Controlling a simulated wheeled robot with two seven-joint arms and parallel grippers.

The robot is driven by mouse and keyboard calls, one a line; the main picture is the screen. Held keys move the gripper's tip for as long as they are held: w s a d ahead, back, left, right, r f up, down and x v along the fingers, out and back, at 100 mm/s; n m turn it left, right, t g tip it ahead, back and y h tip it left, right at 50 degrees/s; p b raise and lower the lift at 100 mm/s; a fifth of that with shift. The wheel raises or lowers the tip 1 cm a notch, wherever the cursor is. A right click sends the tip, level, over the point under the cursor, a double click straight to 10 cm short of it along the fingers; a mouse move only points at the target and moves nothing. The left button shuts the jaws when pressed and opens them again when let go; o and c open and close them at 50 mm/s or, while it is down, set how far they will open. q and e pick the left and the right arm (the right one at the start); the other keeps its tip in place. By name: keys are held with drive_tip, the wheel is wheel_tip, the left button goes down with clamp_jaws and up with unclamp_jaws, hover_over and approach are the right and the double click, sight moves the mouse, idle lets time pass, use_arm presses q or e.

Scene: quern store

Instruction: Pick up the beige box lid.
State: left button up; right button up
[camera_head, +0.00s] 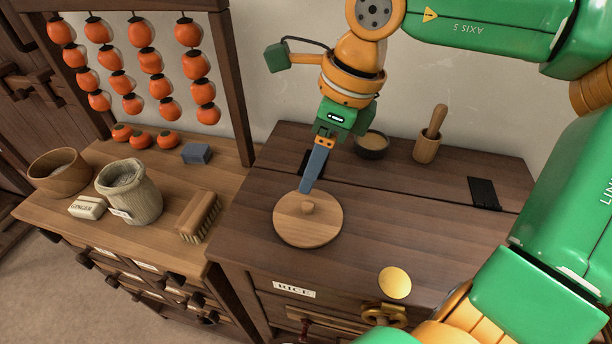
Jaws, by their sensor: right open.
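The beige lid (325,228) is a round wooden disc with a small knob in the middle. It lies flat on the brown wooden chest top, left of its centre. My right gripper (306,189) points down just above and behind the knob in the picture. Its blue-grey fingers are seen nearly edge-on, so the gap between them does not show. The gripper is open, and the lid still rests on the chest. I cannot tell whether the fingertips touch the knob. My left gripper is not in view.
The chest (440,232) has a RICE label. A dark bowl (372,146) and a wooden mortar with pestle (427,146) stand behind. A gold disc (395,283) is at the front. A brush (197,217), sack (133,193) and bowl (58,174) stand on the left counter.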

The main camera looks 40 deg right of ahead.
sight(308, 204)
drive_tip(key=shift+a+f, duration=0.1)
drive_tip(key=shift+f, duration=0.25)
drive_tip(key=shift+s+a+f+p, duration=0.2)
drive_tip(key=shift+s+a+f, duration=0.1)
drive_tip(key=shift+s+f, duration=0.2)
drive_tip(key=shift+s+a+f+p, duration=0.25)
drive_tip(key=shift+s+f, duration=0.1)
drive_tip(key=shift+f, duration=0.2)
drive_tip(key=x, duration=0.3)
drive_tip(key=shift+d+f, duration=0.35)
drive_tip(key=shift+f, duration=0.05)
drive_tip(key=shift+w+f, duration=0.1)
drive_tip(key=shift+w, duration=0.1)
drive_tip(key=shift+s+a, duration=0.1)
drive_tip(key=shift+s, duration=0.05)
drive_tip(key=c, duration=0.7)
clamp_jaws()
